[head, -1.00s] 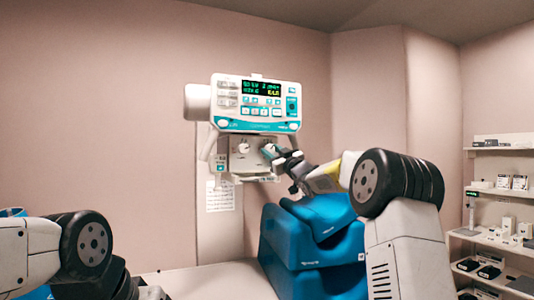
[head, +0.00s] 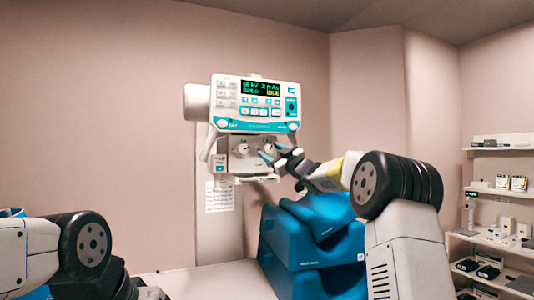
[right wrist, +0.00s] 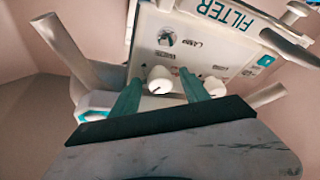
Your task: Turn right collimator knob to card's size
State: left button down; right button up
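The white collimator panel (head: 252,160) hangs below the control console in the head view. It bears a left knob (head: 242,148) and a right knob (head: 267,146). My right gripper (head: 268,155) is open just in front of the right knob, apart from it as far as I see. In the right wrist view, one white knob (right wrist: 160,80) with a dark pointer line shows between the teal fingers (right wrist: 158,92); another knob (right wrist: 215,86) shows right of them. A printed sheet (head: 220,197) and a small card (head: 219,163) are unreadable. My left gripper (head: 150,292) is barely visible at the bottom.
The console (head: 256,104) has a lit green and yellow display. A blue padded chair-like block (head: 310,245) stands below my right arm. A pale tabletop (head: 215,282) is in front, bare where visible. Shelves (head: 495,235) with small boxes stand at the right.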

jog(key=shift+s, duration=0.1)
jog(key=v, duration=0.7)
jog(key=shift+s+d+f, duration=0.2)
dwell(0.4)
jog(key=s+f+m+g+h, duration=0.3)
jog(key=s+f, duration=0.6)
jog(key=s, duration=0.5)
jog(key=s+f+m+g+h, duration=0.2)
jog(key=s+f+m+g, duration=0.3)
jog(key=s+f, duration=0.5)
jog(key=s+f+m+g+h, duration=0.3)
jog(key=s+f, duration=0.6)
jog(key=s, duration=1.1)
jog(key=shift+s+d+f+m+g+h, duration=0.15)
jog(key=shift+d+f+m+g+h, duration=0.2)
jog(key=shift+g, duration=0.45)
jog(key=shift+r, duration=0.1)
